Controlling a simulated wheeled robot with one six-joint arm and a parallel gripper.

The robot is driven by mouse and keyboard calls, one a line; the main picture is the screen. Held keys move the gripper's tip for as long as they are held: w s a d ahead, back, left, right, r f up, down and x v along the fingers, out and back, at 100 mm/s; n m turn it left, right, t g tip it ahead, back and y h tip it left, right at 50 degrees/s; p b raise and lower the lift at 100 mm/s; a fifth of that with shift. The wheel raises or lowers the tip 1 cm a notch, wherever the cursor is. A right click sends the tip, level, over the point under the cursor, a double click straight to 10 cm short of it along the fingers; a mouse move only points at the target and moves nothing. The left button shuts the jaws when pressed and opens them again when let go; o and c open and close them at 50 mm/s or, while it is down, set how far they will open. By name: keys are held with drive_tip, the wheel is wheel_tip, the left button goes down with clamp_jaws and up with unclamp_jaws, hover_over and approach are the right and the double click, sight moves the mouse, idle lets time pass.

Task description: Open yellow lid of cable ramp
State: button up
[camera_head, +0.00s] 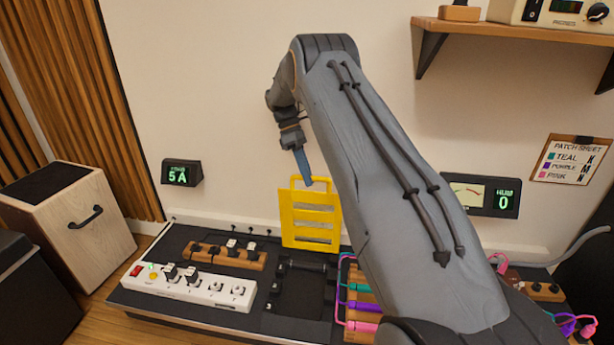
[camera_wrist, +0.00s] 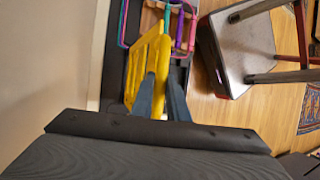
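The yellow lid (camera_head: 308,238) of the cable ramp stands nearly upright, with slots across it and a loop handle at its top. The black ramp base (camera_head: 302,292) lies uncovered in front of it. My gripper (camera_head: 305,172) is at the lid's top, its blue-grey fingers pointing down by the handle. In the wrist view the fingers (camera_wrist: 161,76) are a little apart, with part of the yellow lid (camera_wrist: 148,58) showing between them. The left finger overlaps the lid; whether either finger touches it cannot be told.
A white power strip (camera_head: 188,288) and a wooden socket block (camera_head: 225,256) lie left of the ramp. Teal, purple and pink cables (camera_head: 362,305) are close on its right, partly behind my arm. The wall is behind the lid, with a shelf (camera_head: 510,30) at upper right.

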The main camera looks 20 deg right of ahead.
drive_tip(key=o, duration=0.4)
drive_tip(key=shift+a+f, duration=0.3)
drive_tip(key=shift+f, duration=0.15)
drive_tip(key=shift+c, duration=0.2)
drive_tip(key=shift+o, duration=0.5)
drive_tip(key=shift+r, duration=0.1)
drive_tip(key=shift+d+r, duration=0.1)
drive_tip(key=shift+d, duration=0.15)
wheel_tip(320, 180, up, 10)
drive_tip(key=shift+p, duration=1.1)
